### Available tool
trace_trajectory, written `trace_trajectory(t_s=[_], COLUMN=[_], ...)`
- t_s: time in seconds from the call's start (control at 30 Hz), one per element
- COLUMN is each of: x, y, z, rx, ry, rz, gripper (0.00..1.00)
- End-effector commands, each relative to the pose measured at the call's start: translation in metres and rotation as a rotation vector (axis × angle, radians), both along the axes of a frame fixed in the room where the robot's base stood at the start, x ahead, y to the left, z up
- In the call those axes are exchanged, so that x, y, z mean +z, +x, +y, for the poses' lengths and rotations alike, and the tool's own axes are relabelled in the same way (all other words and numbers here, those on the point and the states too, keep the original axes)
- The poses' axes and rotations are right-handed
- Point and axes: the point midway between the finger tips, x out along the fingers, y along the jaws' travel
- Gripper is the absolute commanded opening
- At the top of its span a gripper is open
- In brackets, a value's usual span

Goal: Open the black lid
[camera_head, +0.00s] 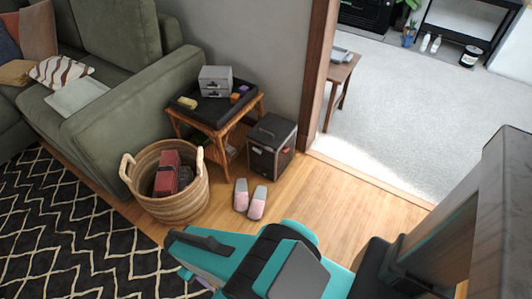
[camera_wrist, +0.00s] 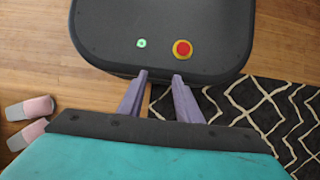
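The black lid (camera_head: 273,131) is the top of a dark box (camera_head: 270,159) on the wood floor against the wall, right of the wicker side table. A handle shows on the lid, which lies flat and closed on the box. My gripper (camera_wrist: 160,76) shows in the wrist view with its two purple-grey fingers apart and nothing between them. In the head view my arm is at the bottom, in front of and well apart from the box. The box and lid are not in the wrist view.
A wicker side table (camera_head: 215,125) with a black tray stands left of the box. A woven basket (camera_head: 181,202) and pink-and-grey slippers (camera_head: 249,199) lie in front; the slippers also show in the wrist view (camera_wrist: 28,109). A door frame (camera_head: 318,68) is to the right.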

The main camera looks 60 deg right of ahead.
Motion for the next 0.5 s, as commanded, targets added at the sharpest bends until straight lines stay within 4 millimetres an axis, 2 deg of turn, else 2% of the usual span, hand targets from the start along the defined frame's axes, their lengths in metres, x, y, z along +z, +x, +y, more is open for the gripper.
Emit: trace_trajectory(t_s=[0.17,0.3,0.33,0.43,0.5], x=[0.000,-0.002,-0.004,-0.012,-0.020], y=[0.000,0.001,0.002,0.007,0.012], z=[0.000,-0.002,-0.004,-0.015,-0.030], rx=[0.000,0.005,0.009,0.035,0.072], ry=[0.000,-0.003,-0.006,-0.022,-0.043], rz=[0.000,-0.001,-0.002,-0.007,-0.012], gripper=[0.31,0.55,0.58,0.58,0.58])
